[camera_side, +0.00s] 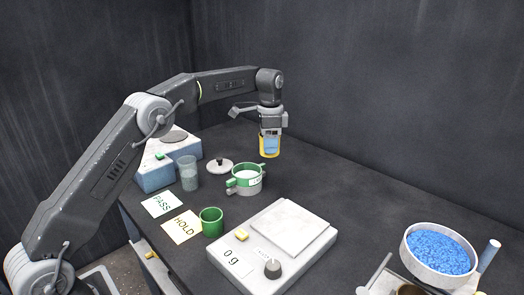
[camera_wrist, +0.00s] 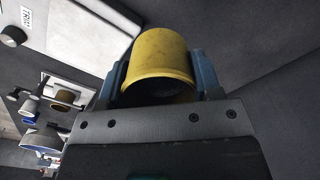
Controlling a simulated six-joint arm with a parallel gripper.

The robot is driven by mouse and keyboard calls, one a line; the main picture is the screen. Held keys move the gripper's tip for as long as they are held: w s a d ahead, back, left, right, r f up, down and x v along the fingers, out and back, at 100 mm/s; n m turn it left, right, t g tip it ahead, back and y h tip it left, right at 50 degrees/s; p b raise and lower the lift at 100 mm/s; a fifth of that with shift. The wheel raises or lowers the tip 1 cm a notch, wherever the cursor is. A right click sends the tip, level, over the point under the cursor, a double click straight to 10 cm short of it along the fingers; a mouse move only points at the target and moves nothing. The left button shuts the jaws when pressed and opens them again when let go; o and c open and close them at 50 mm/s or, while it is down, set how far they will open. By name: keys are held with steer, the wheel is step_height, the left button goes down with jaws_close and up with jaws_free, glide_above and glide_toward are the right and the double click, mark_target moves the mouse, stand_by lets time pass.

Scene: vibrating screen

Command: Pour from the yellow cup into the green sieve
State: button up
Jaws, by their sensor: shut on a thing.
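My gripper (camera_side: 270,146) is shut on the yellow cup (camera_side: 269,155) and holds it above the table at the back. In the wrist view the yellow cup (camera_wrist: 158,57) sits between the two blue fingers, with a dark opening toward the camera. I cannot make out its contents. In the side view the cup looks about upright, partly hidden by the fingers. The green sieve (camera_side: 236,183), a green-rimmed ring on a pale round pan, stands on the table in front and to the left of the cup, apart from it. Its inside looks white.
A bowl of blue grains (camera_side: 437,249) is at right.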

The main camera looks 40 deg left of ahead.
steer(key=w+a+n, duration=0.1)
steer(key=n, duration=0.1)
steer(key=w+a+f+n, duration=0.1)
steer(key=n, duration=0.2)
steer(key=w+a+n, duration=0.1)
steer(key=n, duration=0.2)
steer(key=shift+w+a+f, duration=0.25)
steer(key=shift+a+f, duration=0.1)
steer(key=shift+f, duration=0.05)
steer(key=shift+s+a+t+h, duration=0.2)
steer(key=shift+t+h, duration=0.1)
steer(key=shift+h, duration=0.1)
steer(key=a+t+h, duration=0.1)
steer(key=h, duration=0.1)
steer(key=s+a+t+h, duration=0.1)
steer(key=h, duration=0.1)
steer(key=a+r+t+h, duration=0.1)
steer(key=h, duration=0.1)
steer(key=shift+s+t+h, duration=0.3)
steer(key=shift+s+t, duration=0.05)
steer(key=shift+t, duration=0.05)
stand_by(0.6)
stand_by(1.2)
steer(key=shift+h, duration=0.3)
